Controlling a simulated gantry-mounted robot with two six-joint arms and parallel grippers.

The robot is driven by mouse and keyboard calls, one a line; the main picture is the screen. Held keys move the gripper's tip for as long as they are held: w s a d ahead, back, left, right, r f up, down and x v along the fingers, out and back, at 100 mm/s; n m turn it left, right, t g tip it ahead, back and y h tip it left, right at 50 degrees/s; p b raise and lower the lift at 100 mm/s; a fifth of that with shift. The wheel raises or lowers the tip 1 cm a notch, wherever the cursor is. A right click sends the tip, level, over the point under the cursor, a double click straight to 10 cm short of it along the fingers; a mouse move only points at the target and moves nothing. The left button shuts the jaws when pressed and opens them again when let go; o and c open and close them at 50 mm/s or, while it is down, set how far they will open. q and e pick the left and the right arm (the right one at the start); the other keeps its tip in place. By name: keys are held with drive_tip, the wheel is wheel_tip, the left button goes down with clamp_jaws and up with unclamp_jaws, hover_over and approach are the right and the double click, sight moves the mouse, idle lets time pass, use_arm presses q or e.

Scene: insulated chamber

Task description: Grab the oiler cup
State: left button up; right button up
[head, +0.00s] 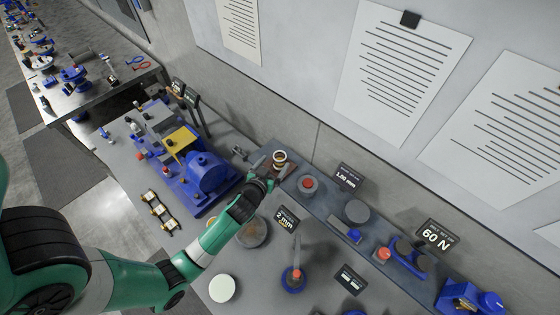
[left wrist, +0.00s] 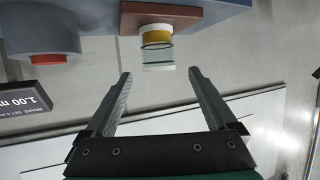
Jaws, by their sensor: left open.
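The oiler cup (head: 280,156) is a small round cup with a pale rim, standing on a brown block on the shelf along the wall. In the left wrist view, the oiler cup (left wrist: 157,48) shows a clear glass body, amber contents and white ends, upside down in the picture, against the brown block (left wrist: 185,17). My left gripper (head: 266,172) is right beside it in the head view. In the left wrist view the jaws (left wrist: 159,74) are open and empty, with the cup just beyond the tips, roughly centred between them. My right gripper is not in view.
A red-topped grey round part (head: 308,184) stands on the shelf to the right of the cup, near the 1.00 mm sign (head: 345,176). A blue machine (head: 203,175) sits to the left. The wall (head: 290,105) rises close behind.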

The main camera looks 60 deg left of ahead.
sight(282, 154)
use_arm(q)
drive_tip(key=shift+x, duration=2.85)
drive_tip(key=shift+d, duration=0.1)
clamp_jaws()
